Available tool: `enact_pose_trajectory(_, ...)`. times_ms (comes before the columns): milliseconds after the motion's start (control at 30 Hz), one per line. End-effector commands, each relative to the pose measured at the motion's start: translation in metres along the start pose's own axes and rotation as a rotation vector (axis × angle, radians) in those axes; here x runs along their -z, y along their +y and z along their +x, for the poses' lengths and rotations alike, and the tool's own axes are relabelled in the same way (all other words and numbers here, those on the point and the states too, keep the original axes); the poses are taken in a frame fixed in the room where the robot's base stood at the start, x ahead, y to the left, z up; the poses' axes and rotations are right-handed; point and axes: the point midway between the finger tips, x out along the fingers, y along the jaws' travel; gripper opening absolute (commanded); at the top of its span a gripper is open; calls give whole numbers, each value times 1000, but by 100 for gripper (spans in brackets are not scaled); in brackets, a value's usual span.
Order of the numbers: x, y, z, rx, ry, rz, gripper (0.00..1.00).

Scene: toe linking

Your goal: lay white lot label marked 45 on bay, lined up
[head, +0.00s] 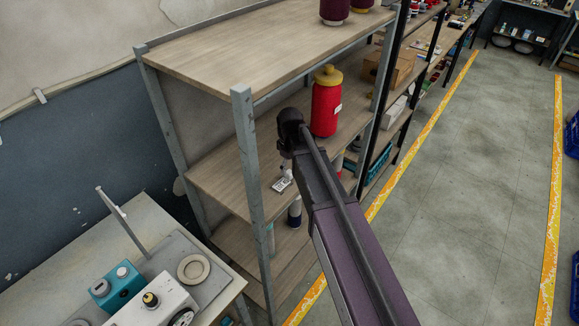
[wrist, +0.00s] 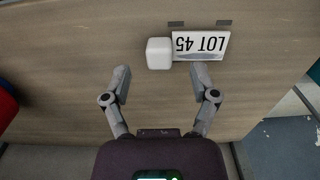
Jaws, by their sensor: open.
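The white lot label (wrist: 200,45) lies on the wooden shelf, its "LOT 45" upside down in the wrist view. A white block (wrist: 159,54) adjoins its left end. Two short dark marks (wrist: 176,23) (wrist: 223,22) show on the board just beyond the label's far edge; they may belong to the bay, whose full outline I cannot make out. My gripper (wrist: 160,70) is open and empty, the white block just beyond and between its fingertips. In the head view the label (head: 282,185) lies on the middle shelf, with my gripper mostly hidden by my arm.
A grey shelf post (head: 250,180) rises at the front left. A bench (head: 140,220) with a teal device stands at left. The board around the label is mostly bare.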

Motion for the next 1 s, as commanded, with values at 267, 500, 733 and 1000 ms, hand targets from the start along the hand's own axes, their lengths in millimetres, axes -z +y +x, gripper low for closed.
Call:
enact_pose_trajectory(267, 0, 0, -28, 0, 0, 0, 76)
enact_pose_trajectory(500, 0, 0, -47, 0, 0, 0, 76)
enact_pose_trajectory(733, 0, 0, -61, 0, 0, 0, 76)
enact_pose_trajectory(1000, 0, 0, -66, 0, 0, 0, 76)
